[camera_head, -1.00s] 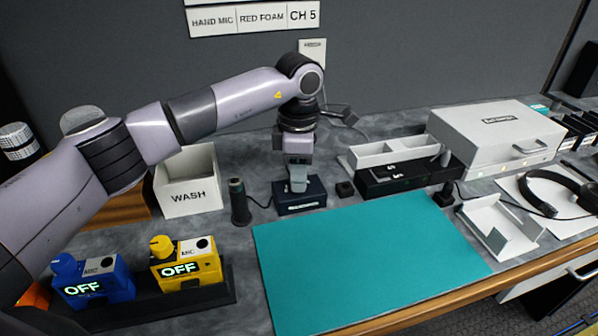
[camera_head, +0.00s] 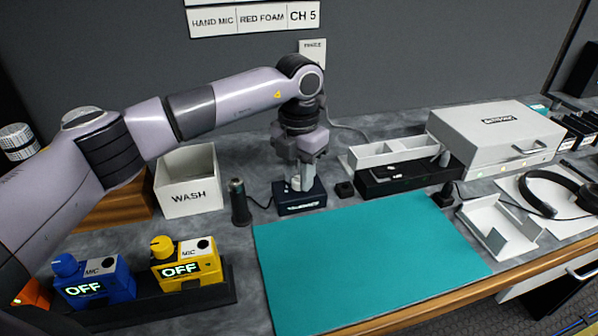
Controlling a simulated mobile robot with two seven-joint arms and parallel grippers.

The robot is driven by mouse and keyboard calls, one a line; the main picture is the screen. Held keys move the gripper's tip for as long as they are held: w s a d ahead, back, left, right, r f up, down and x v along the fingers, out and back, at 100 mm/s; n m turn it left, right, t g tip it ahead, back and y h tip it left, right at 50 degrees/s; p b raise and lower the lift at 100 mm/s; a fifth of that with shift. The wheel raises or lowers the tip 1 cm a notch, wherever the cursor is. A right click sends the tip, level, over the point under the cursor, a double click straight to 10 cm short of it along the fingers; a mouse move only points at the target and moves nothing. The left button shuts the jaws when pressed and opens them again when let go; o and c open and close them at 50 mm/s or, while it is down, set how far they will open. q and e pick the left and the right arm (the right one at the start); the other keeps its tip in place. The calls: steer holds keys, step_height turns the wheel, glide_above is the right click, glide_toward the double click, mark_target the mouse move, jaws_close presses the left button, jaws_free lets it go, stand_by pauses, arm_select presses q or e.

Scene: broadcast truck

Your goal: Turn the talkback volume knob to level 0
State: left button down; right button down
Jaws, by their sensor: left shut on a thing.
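The talkback unit is a small dark box (camera_head: 301,205) on the grey counter, with a light label on its front that is too small to read. My left gripper (camera_head: 302,181) points straight down onto the top of this box. It is shut on the volume knob, which the fingers mostly hide. No level marking on the knob can be read from here. My right gripper is not in view.
A black cylinder (camera_head: 239,203) stands close left of the box, and a small black block (camera_head: 344,189) sits to its right. A white WASH bin (camera_head: 190,195) is behind left. A teal mat (camera_head: 370,262) lies in front. Blue (camera_head: 95,284) and yellow (camera_head: 187,265) packs read OFF.

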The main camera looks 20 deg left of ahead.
arm_select(q)
steer(key=n, duration=0.4)
steer(key=shift+n, duration=2.1)
steer(key=c, duration=0.8)
jaws_free()
steer(key=shift+c, duration=0.2)
steer(key=shift+r, duration=3.65)
steer(key=shift+s+f, duration=0.1)
